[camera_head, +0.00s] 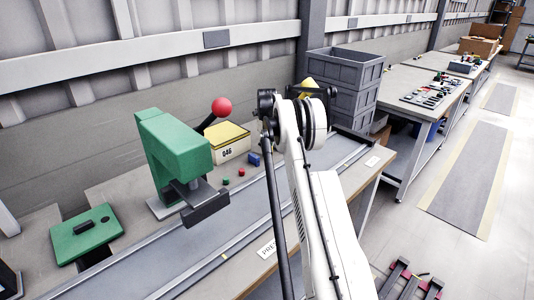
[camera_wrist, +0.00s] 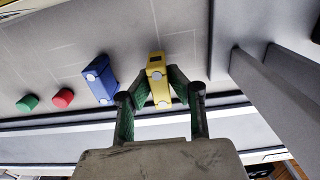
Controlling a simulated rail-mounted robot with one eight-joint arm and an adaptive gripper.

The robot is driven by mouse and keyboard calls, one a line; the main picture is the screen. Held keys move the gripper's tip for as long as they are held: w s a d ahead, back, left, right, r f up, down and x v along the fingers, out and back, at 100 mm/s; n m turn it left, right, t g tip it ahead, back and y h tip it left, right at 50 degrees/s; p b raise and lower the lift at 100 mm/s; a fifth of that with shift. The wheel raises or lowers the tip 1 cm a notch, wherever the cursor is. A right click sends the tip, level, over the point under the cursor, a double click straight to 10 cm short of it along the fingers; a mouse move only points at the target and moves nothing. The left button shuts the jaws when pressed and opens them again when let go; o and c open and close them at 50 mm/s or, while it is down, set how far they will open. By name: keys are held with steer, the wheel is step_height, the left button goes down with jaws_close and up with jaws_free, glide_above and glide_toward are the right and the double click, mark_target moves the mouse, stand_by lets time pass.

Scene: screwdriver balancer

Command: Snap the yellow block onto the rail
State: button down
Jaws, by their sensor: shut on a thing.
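The yellow block (camera_wrist: 155,64) has a dark patch near its top and a pale round spot near its lower end. In the wrist view it is between the two green fingers of my gripper (camera_wrist: 157,82), which are shut on it. A long metal rail (camera_wrist: 60,125) crosses below the block in the wrist view. It also shows along the workbench in the head view (camera_head: 222,257). I cannot tell the height of the block above the bench.
A blue block (camera_wrist: 99,79), a red button (camera_wrist: 62,98) and a green button (camera_wrist: 27,103) are left of my gripper. A green press (camera_head: 176,148), a red ball (camera_head: 221,107) and a yellow box (camera_head: 230,148) stand left of my arm. Grey crates (camera_head: 343,68) stand behind it.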

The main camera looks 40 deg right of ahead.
steer(key=shift+r+p, duration=0.5)
steer(key=shift+r, duration=1.6)
steer(key=s+r, duration=0.2)
steer(key=s, duration=1)
steer(key=s+d+r+b, duration=0.1)
steer(key=s+r, duration=0.2)
steer(key=s, duration=0.9)
steer(key=s+d+r+b, duration=0.1)
steer(key=s+r, duration=0.2)
steer(key=s, duration=0.9)
steer(key=shift+d, duration=0.15)
